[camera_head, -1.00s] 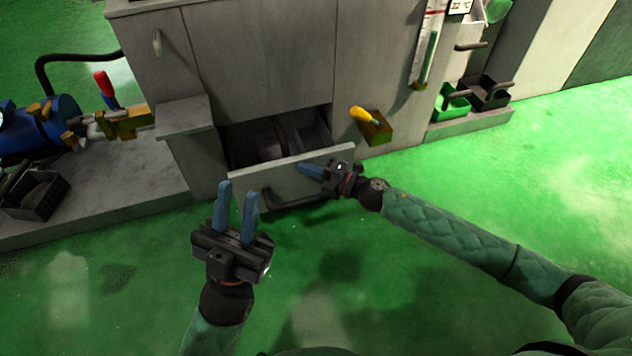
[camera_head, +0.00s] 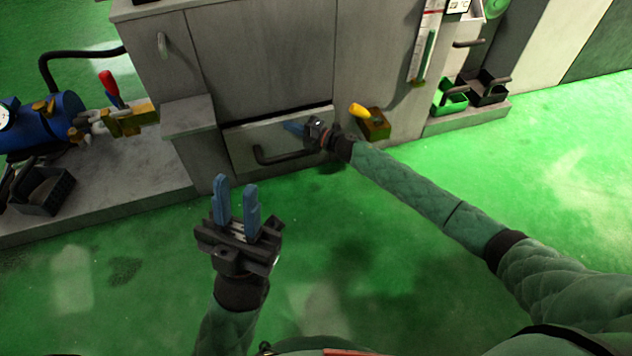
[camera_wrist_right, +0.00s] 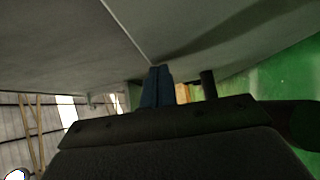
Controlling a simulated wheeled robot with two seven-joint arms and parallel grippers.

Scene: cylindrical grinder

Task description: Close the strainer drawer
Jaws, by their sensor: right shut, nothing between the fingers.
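The strainer drawer (camera_head: 246,143) is a grey front low in the grey cabinet, with a dark bar handle (camera_head: 272,158). My left gripper (camera_head: 237,205) is open and empty, above the green floor in front of the cabinet.
A box with a yellow handle (camera_head: 373,120) projects from the cabinet right of the drawer. A grey block ledge (camera_head: 187,115) juts out at left. A blue tank (camera_head: 45,125) and a black bin (camera_head: 45,192) stand further left. Green floor in front is clear.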

